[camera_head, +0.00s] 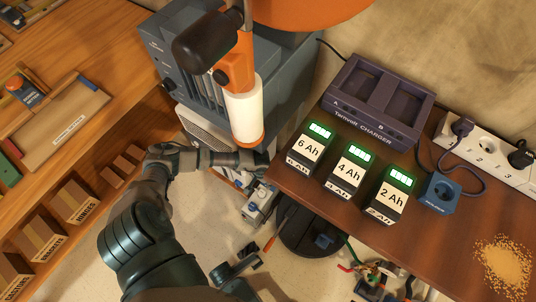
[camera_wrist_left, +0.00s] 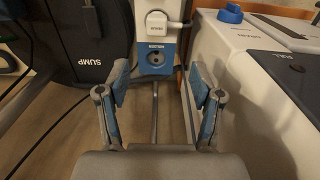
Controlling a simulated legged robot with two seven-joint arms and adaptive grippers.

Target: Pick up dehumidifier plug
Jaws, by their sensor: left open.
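In the left wrist view, a white plug (camera_wrist_left: 157,24) with a small label sits at the top centre, with a cable. The label is too small to read, so I cannot be sure that it is the dehumidifier plug. Just below it is a blue socket unit (camera_wrist_left: 156,57) with a round face. My left gripper (camera_wrist_left: 158,82) is open and empty, its blue-padded fingers apart, below and to either side of the blue unit. In the head view my left gripper (camera_head: 256,161) is by the table's left edge, beside the grey appliance (camera_head: 186,72). My right gripper is not clearly seen.
A table (camera_head: 300,198) carries three batteries, a charger (camera_head: 378,100), a power strip (camera_head: 490,150) with plugs and a blue socket block (camera_head: 439,192). An orange-and-white tool (camera_head: 241,95) hangs above.

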